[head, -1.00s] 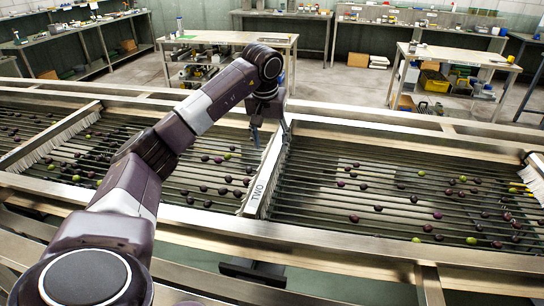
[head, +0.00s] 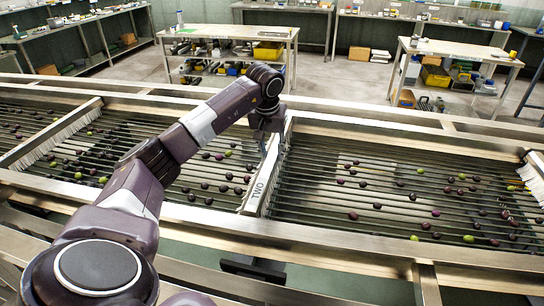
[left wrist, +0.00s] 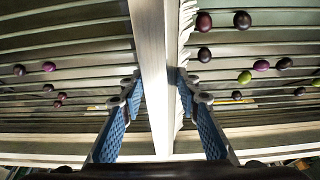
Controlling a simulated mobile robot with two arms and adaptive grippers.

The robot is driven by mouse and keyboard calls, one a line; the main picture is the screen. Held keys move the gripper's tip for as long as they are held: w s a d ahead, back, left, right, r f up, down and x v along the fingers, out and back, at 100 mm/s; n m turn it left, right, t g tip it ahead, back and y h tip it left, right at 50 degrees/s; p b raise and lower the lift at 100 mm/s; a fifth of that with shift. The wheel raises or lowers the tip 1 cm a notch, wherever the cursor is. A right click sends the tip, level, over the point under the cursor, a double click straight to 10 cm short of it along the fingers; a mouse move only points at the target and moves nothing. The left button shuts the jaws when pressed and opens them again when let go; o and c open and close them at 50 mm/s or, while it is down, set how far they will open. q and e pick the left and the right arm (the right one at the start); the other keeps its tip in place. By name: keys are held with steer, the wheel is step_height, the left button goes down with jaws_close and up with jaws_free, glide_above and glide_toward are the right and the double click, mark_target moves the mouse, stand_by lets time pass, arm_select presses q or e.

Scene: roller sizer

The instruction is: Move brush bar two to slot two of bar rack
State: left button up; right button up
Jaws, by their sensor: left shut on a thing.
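Brush bar two (head: 259,190) is a pale bar marked "TWO" with white bristles along its side. It lies across the rollers of the sizer, in the middle of the head view. In the left wrist view the bar (left wrist: 151,70) runs lengthwise between the blue finger pads. My left gripper (head: 271,146) is shut on the bar around its middle to far part; in the left wrist view its fingertips (left wrist: 158,78) are on either side of it. My right gripper is not in view. I cannot make out the bar rack.
Another brush bar (head: 50,135) lies across the rollers at left, and one more (head: 533,178) at the right edge. Dark and green olives lie scattered on the rollers (head: 330,205). Metal rails frame the sizer (head: 360,258). Workbenches (head: 455,52) stand behind, beyond open floor.

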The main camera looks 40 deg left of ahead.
mark_target(272, 151)
arm_select(q)
jaws_close()
steer(key=shift+r, duration=0.1)
steer(key=shift+w+r, duration=0.1)
steer(key=shift+r, duration=0.35)
step_height(272, 151, up, 19)
steer(key=b, duration=0.1)
stand_by(0.3)
